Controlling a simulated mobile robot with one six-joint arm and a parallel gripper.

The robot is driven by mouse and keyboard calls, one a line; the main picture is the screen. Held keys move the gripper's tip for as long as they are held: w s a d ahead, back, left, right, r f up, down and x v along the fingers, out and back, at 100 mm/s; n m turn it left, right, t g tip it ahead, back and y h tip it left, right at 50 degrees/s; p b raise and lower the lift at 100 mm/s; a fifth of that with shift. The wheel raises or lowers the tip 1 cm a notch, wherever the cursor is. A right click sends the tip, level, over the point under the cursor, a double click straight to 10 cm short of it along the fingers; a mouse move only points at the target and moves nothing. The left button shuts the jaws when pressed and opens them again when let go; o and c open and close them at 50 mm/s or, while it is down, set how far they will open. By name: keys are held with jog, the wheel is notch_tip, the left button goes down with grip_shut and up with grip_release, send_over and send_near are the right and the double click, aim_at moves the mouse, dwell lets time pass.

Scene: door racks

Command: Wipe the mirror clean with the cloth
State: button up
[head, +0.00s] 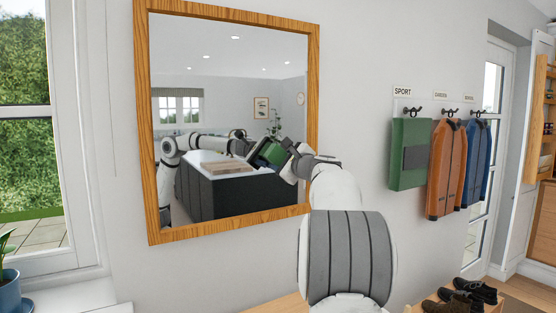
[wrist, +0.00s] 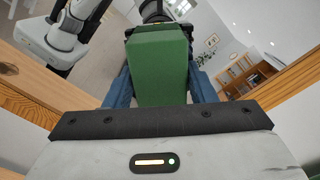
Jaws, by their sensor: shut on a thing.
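The mirror (head: 225,60) hangs on the wall in a wooden frame (head: 313,100) and fills the left middle of the head view. No clear smudge shows on its glass. My gripper (head: 280,153) is in front of the mirror's lower right part. In the wrist view, my gripper (wrist: 160,88) is shut on the green cloth (wrist: 160,60), a thick block between two blue fingers. The cloth points at the glass, which reflects my arm and the room. I cannot tell whether the cloth touches the glass. My arm hides the frame's lower right corner.
A window (head: 30,110) and a potted plant (head: 8,285) are at the left. Right of the mirror hang a green bag (head: 408,165), an orange jacket (head: 444,170) and a blue jacket (head: 476,165) on hooks. Shoes (head: 470,290) sit at the lower right.

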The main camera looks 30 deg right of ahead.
jog(key=shift+s+d+p, duration=0.15)
jog(key=shift+d+p, duration=0.8)
jog(key=shift+d, duration=2.2)
jog(key=shift+s+a+b, duration=0.15)
jog(key=shift+s+b, duration=1.5)
jog(key=shift+s, duration=1.3)
jog(key=shift+s, duration=0.1)
jog(key=s+b, duration=0.1)
jog(key=s, duration=0.1)
jog(key=shift+s+a, duration=0.1)
jog(key=shift+s, duration=0.3)
